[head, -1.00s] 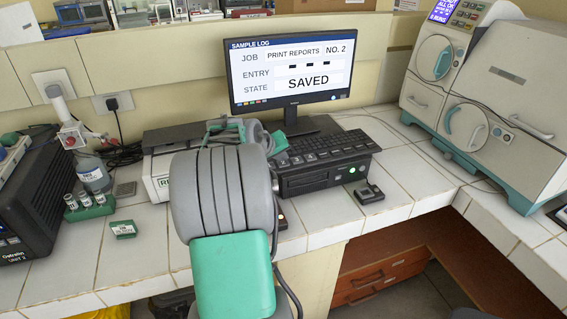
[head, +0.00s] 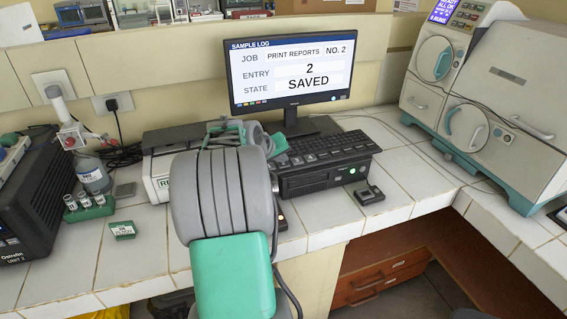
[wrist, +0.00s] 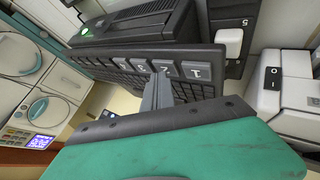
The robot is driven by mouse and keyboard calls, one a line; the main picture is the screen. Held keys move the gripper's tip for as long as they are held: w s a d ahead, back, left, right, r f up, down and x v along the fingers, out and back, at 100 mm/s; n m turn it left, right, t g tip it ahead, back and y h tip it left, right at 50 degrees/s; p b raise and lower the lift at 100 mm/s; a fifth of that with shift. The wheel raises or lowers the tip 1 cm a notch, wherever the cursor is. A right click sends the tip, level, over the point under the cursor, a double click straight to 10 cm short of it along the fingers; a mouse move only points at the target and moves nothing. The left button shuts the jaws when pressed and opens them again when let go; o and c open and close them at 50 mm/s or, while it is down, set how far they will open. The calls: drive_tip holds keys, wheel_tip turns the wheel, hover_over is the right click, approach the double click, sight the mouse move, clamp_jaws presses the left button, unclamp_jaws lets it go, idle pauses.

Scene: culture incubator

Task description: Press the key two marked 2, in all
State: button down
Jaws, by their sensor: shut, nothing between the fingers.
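A black keyboard (head: 322,148) lies on top of a black computer case. In the wrist view its large grey keys are in a row, and the key marked 2 (wrist: 166,67) is beside the key marked 1 (wrist: 197,71). My gripper (wrist: 161,82) is shut and empty, with its fingertips right at the key marked 2. I cannot tell whether they touch it. The monitor (head: 291,74) reads job PRINT REPORTS NO. 2, entry 2, state SAVED.
The computer case (head: 312,180) has a lit green button. A small black device (head: 369,194) lies on the tiled bench in front of it. A green vial rack (head: 90,208) and bottle stand at the left. White incubators (head: 487,100) stand at the right.

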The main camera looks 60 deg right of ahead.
sight(282, 165)
drive_tip(key=shift+r, duration=0.65)
drive_tip(key=shift+r+p, duration=1.8)
drive_tip(key=shift+r, duration=0.7)
